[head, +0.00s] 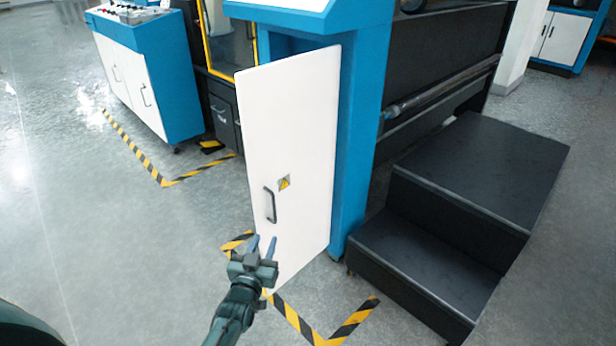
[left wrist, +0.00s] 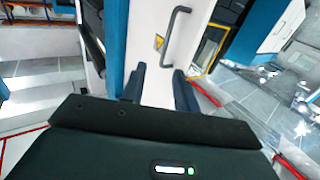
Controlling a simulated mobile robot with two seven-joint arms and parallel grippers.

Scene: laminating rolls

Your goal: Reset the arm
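My left gripper (head: 264,246) is in the lower middle of the head view, in front of a white cabinet door (head: 290,140). Its two fingers are spread apart with nothing between them. In the left wrist view the open fingers (left wrist: 160,84) point toward the door (left wrist: 160,75). A dark handle (head: 270,205) is on the door, just above and apart from the fingertips; the handle also shows in the left wrist view (left wrist: 178,38). A yellow warning label (head: 284,183) is beside the handle. The door stands ajar from the blue cabinet (head: 355,130). My right gripper is not in view.
Black steps (head: 450,220) stand right of the door. Yellow-and-black floor tape (head: 300,325) runs below the door and at left (head: 135,150). A blue and white control cabinet (head: 145,75) stands at the back left. The grey floor (head: 90,240) at left is clear.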

